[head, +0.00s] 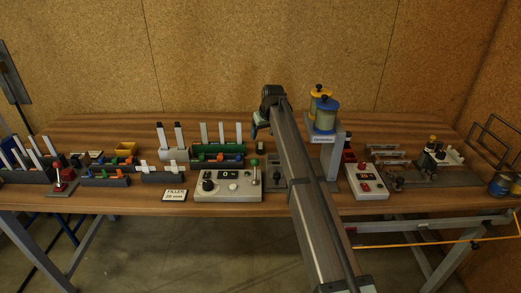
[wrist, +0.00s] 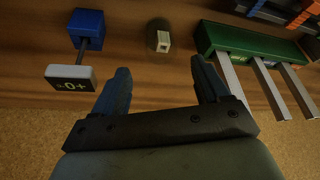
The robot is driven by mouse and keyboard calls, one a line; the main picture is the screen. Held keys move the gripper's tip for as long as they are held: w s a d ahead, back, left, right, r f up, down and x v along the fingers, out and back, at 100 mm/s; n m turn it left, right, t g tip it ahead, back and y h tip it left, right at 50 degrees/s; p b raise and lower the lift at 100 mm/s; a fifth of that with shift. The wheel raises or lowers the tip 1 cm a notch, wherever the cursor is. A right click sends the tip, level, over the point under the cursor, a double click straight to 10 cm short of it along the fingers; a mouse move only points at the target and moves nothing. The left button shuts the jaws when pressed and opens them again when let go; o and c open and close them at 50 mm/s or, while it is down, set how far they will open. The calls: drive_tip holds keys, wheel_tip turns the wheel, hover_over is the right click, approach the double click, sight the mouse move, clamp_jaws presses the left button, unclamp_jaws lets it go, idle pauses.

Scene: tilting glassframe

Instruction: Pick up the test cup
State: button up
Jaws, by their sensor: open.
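I see no thing clearly marked as the test cup. A small dark, rounded piece with a pale square face (wrist: 159,38) lies beyond my open fingertips in the wrist view, roughly centred between them. It seems to be the small dark upright piece (head: 261,147) behind the console in the head view; I cannot tell whether it is the cup. My gripper (wrist: 160,70) is open with nothing between its fingers. In the head view my gripper (head: 257,131) hangs above the table's back half, partly hidden by my arm.
A green rack with pale sticks (wrist: 250,42) stands to the right in the wrist view; a blue block (wrist: 86,22) with a small sign (wrist: 70,78) is at left.

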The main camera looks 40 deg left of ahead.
sight(261, 143)
drive_tip(key=shift+x, duration=2.65)
drive_tip(key=shift+s+d, duration=0.1)
drive_tip(key=c, duration=1.2)
